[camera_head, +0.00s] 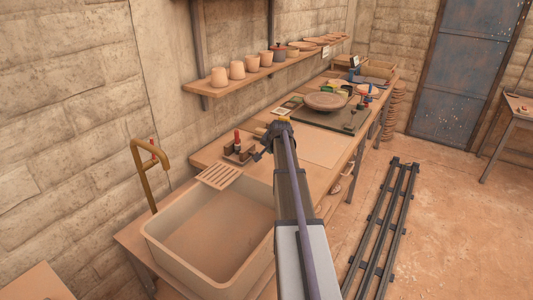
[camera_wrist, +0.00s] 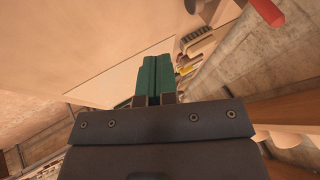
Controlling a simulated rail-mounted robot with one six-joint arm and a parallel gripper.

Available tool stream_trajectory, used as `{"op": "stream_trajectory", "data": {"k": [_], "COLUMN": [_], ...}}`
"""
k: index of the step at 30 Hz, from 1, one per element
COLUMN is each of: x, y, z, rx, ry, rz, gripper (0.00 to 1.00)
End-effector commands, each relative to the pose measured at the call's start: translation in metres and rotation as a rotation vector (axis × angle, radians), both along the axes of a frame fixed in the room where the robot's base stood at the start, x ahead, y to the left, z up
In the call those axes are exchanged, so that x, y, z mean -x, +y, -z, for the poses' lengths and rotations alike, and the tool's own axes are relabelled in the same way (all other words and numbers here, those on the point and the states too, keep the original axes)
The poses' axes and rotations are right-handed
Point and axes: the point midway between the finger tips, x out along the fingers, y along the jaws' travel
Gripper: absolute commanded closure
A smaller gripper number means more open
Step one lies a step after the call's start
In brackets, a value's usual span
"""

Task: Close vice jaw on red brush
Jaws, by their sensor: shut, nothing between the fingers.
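My gripper (camera_wrist: 155,80) shows in the wrist view as two green fingers side by side, shut with nothing between them. In the head view my arm reaches forward over the bench, and its dark end hangs above the near part of the bench by the sink; the fingers are too small to make out there. A small blue device (camera_head: 354,72), possibly the vice, stands toward the far end of the bench, well beyond my gripper. A small red and blue item (camera_head: 368,90) lies nearer than it. I cannot tell whether either is the brush, nor see the jaw's state.
A sink (camera_head: 210,240) with a brass tap (camera_head: 148,170) is at the near left. A holder with red-topped items (camera_head: 238,145) stands by the wall. A round disc (camera_head: 325,101) sits mid-bench. A shelf of pots (camera_head: 237,70) overhangs the bench. Rails (camera_head: 385,225) run along the floor.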

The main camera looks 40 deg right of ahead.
Motion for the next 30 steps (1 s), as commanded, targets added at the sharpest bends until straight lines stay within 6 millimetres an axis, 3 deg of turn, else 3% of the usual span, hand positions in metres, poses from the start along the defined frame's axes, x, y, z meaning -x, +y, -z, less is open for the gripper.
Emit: {"op": "stream_trajectory", "data": {"k": [8,19,21,24,30], "x": [-0.014,-0.057,-0.072,-0.086,-0.094], "y": [-0.005,-0.023,-0.018,-0.014,-0.010], "z": [0.026,0.092,0.082,0.081,0.081], "rx": [0.001,0.000,0.001,0.001,0.001], "ry": [0.002,0.003,0.004,0.003,0.003], "rz": [-0.004,-0.004,-0.008,-0.005,-0.005], "gripper": [1.00,1.00,1.00,1.00,1.00]}}
